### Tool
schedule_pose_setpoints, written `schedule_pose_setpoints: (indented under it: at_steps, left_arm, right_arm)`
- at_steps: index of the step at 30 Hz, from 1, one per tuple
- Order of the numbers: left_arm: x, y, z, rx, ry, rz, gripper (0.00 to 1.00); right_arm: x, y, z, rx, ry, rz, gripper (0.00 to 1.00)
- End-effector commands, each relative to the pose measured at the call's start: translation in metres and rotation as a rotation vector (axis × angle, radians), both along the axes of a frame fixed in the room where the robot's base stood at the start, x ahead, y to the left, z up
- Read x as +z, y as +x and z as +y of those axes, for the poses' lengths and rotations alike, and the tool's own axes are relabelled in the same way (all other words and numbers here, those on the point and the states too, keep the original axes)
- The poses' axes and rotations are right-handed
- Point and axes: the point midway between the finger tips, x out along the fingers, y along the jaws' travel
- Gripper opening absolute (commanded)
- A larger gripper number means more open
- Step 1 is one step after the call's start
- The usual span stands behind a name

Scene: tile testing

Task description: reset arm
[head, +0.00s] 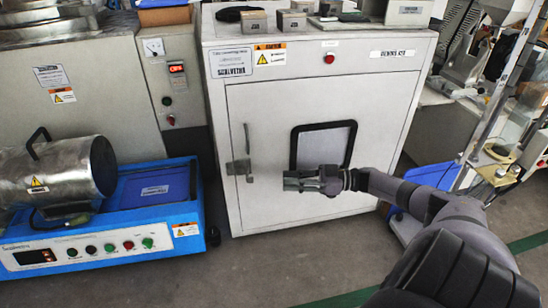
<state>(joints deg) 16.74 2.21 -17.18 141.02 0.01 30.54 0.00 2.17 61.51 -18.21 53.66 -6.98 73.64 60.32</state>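My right arm reaches in from the lower right. Its gripper (303,180) is held in front of the lower part of the white cabinet's door (265,110), pointing left. I cannot tell at this size whether its fingers are apart or closed, and no object shows in it. Its wrist overlaps the lower edge of the dark-framed door window (323,144). My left gripper is not in view.
A white cabinet (215,60) stands in the middle, with a door handle (239,167) at left and small blocks on top. A blue machine (130,233) with a metal drum (60,172) is at left. A cluttered bench is at right. Grey floor is clear in front.

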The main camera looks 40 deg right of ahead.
Motion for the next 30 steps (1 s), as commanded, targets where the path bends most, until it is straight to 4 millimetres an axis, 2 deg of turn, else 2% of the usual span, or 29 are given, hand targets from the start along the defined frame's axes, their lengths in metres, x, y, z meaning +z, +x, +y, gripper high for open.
schedule_pose_setpoints:
  at_steps: [3, 7, 25, 28, 30]
  left_arm:
    - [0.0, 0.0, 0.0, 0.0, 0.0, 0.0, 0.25]
    - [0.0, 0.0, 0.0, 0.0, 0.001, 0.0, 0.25]
    - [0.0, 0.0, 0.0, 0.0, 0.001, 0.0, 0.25]
    - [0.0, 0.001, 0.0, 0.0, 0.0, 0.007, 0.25]
    - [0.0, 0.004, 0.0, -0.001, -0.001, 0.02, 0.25]
  right_arm:
    - [-0.001, -0.011, -0.011, -0.002, 0.001, 0.002, 0.25]
    - [0.0, -0.016, -0.016, 0.0, 0.001, 0.0, 0.25]
    - [0.0, -0.017, -0.015, 0.001, 0.002, -0.001, 0.25]
    - [-0.001, -0.016, 0.0, 0.017, 0.016, -0.016, 0.25]
    - [-0.001, -0.015, 0.027, 0.044, 0.041, -0.046, 0.25]
